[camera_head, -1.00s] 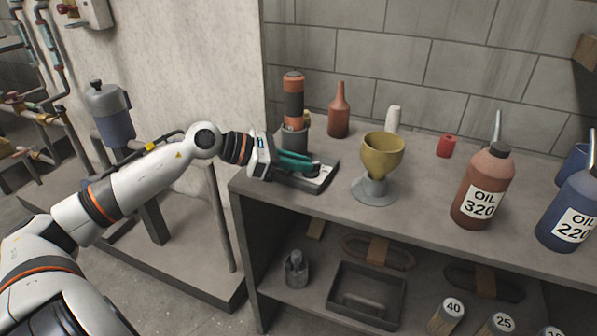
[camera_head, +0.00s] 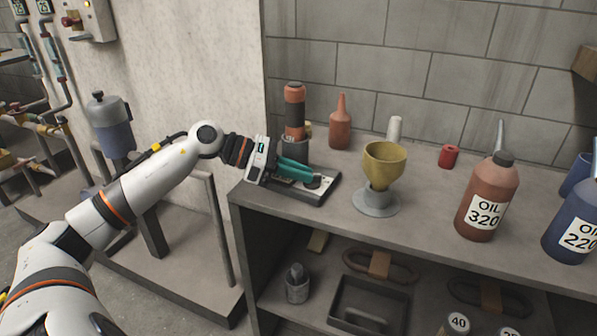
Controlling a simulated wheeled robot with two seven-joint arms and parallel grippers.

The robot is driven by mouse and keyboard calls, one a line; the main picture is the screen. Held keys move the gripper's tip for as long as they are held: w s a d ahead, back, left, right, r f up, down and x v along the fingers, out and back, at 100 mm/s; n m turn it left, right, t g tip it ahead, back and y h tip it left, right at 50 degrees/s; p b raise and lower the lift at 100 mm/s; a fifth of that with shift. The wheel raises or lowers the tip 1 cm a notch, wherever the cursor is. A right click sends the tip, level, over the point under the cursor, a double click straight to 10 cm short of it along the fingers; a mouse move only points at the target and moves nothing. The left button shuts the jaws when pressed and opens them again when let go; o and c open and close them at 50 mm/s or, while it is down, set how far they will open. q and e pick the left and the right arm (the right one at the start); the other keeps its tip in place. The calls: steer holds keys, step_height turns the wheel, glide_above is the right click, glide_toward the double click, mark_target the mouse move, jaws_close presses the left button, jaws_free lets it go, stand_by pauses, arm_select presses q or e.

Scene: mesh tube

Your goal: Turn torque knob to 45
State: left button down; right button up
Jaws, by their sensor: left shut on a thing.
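A flat dark base with a light top plate (camera_head: 325,184) lies on the bench top near its left end. A small dark round knob (camera_head: 313,181) sits on the plate; its scale is too small to read. My left gripper (camera_head: 308,175) reaches in from the left, low over the base. Its teal fingers are shut on the knob and partly cover it and the plate. An orange and black upright tool (camera_head: 294,108) stands in a grey holder just behind the gripper. My right gripper does not show.
A yellow funnel on a grey stand (camera_head: 383,163) is close right of the base. Behind are an orange-red bottle (camera_head: 340,125) and a small red part (camera_head: 449,156). Oil bottles (camera_head: 488,200) stand farther right. The bench's front edge (camera_head: 300,213) is near.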

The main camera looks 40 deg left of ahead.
arm_select(q)
steer(key=c, duration=1.4)
jaws_free()
steer(key=v, duration=0.6)
steer(key=shift+s+a, duration=0.15)
steer(key=shift+a, duration=0.15)
steer(key=v, duration=0.4)
steer(key=shift+r+p, duration=0.15)
steer(key=shift+p, duration=0.25)
steer(key=shift+s+a+r, duration=0.2)
steer(key=shift+s+a, duration=0.2)
steer(key=shift+a, duration=0.1)
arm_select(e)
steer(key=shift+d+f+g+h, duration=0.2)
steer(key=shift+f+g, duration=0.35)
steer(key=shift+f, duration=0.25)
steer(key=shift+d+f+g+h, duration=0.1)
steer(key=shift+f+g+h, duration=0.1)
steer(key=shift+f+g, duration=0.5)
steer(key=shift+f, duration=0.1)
